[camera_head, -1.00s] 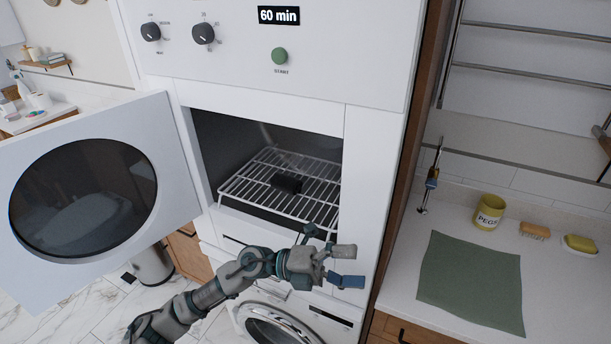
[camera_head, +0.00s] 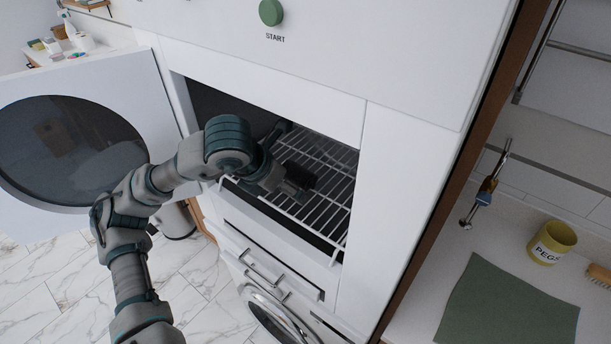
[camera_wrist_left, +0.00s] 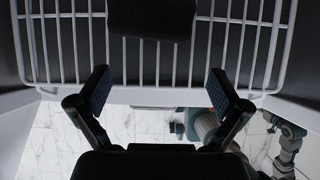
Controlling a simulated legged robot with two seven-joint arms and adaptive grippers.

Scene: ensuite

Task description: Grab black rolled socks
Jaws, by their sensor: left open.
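The black rolled socks (camera_head: 300,174) lie on a white wire rack (camera_head: 333,207) inside the open drying cabinet. In the left wrist view the socks (camera_wrist_left: 152,18) show as a dark bundle at the top, beyond the fingertips and roughly centred between them. My left gripper (camera_head: 287,189) reaches through the cabinet opening to the front of the socks, and my arm hides part of it. In the left wrist view my left gripper (camera_wrist_left: 158,90) is open, with nothing between its fingers. My right gripper is not in view.
The cabinet door (camera_head: 75,140) stands open at the left. A drawer (camera_head: 270,262) and a round-doored washer (camera_head: 270,310) are below. On the right counter are a yellow pegs pot (camera_head: 551,243), a green cloth (camera_head: 507,305) and a brush (camera_head: 598,276).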

